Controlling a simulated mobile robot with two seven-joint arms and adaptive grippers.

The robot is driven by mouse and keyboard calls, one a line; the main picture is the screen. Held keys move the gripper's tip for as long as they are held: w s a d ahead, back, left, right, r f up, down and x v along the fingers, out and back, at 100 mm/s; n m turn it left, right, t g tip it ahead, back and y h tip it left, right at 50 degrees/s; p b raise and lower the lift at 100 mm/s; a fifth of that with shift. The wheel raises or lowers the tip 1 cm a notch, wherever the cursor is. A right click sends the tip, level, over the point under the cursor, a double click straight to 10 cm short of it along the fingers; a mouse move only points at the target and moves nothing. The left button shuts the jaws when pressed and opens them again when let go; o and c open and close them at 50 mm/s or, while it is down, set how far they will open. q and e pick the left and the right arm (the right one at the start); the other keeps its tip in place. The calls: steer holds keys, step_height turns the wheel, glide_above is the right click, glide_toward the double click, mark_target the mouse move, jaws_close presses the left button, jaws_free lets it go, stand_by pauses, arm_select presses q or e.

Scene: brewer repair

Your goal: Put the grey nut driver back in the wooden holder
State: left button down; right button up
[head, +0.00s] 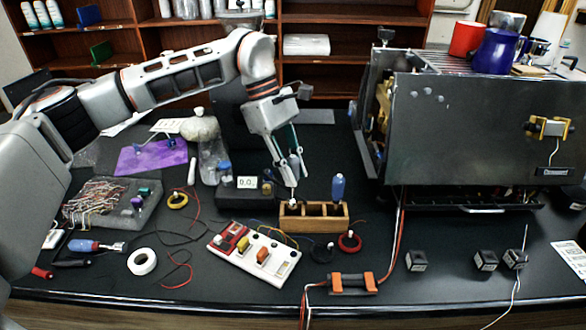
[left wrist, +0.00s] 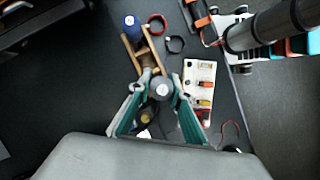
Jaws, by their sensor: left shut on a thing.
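The wooden holder (head: 325,224) stands on the black table, a long block with several slots. A blue-handled driver (head: 338,188) stands upright in its right end, and its blue end also shows in the left wrist view (left wrist: 130,21). My left gripper (head: 293,183) is above the holder's left end, pointing down. In the left wrist view its teal fingers are shut on the grey nut driver (left wrist: 161,90), seen nearly end-on. The driver's lower end is near the left slot; I cannot tell how deep it is. My right gripper is not in view.
A white block with coloured parts (head: 252,254) lies in front of the holder. Black (head: 322,252) and red (head: 349,242) rings lie near its right end. The metal brewer (head: 465,130) stands at the right. A small display box (head: 243,190) is behind left.

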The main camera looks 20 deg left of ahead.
mark_target(293, 199)
arm_select(q)
steer(key=shift+f, duration=0.55)
steer(key=shift+f+b, duration=0.85)
steer(key=shift+f, duration=1)
steer(key=c, duration=1.4)
jaws_free()
steer(key=shift+r, duration=0.1)
steer(key=shift+r+p, duration=1.2)
steer(key=shift+r, duration=2.2)
